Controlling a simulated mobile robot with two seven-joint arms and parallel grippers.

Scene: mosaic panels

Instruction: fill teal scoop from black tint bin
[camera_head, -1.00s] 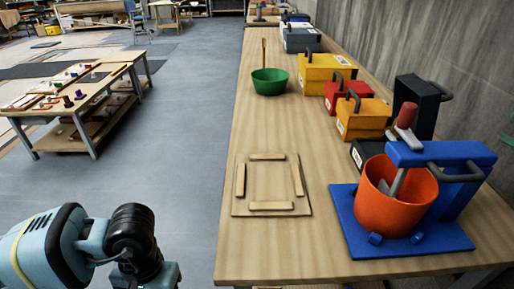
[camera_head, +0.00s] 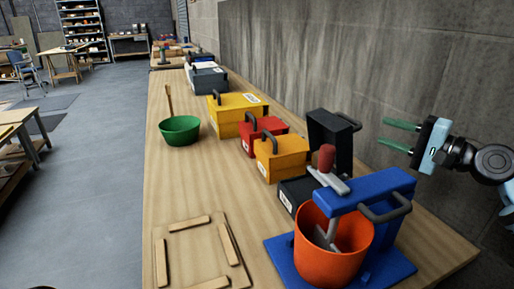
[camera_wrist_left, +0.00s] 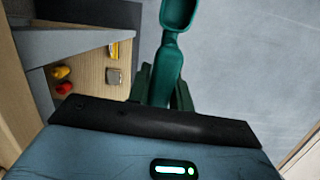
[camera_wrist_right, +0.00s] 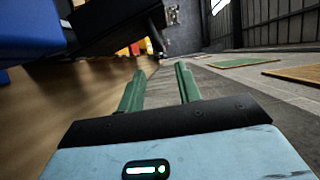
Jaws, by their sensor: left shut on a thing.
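My left gripper (camera_wrist_left: 165,88) is shut on the handle of the teal scoop (camera_wrist_left: 169,58) in the left wrist view; the scoop's bowl is cut off by the top edge, and what I see of it looks empty. The black tint bin (camera_head: 294,196) stands on the bench behind the blue press, its dark lid (camera_head: 331,137) raised. Its inside is hidden from the head view. My right gripper (camera_head: 384,133) is open and empty, in the air right of the raised lid, near the wall; its fingers also show in the right wrist view (camera_wrist_right: 158,82).
A blue press (camera_head: 372,190) with an orange bucket (camera_head: 325,262) stands in front of the black bin. Amber (camera_head: 283,160), red (camera_head: 258,143) and yellow (camera_head: 228,122) bins line up behind. A green bowl (camera_head: 180,135) and a wooden frame board (camera_head: 195,255) sit at left.

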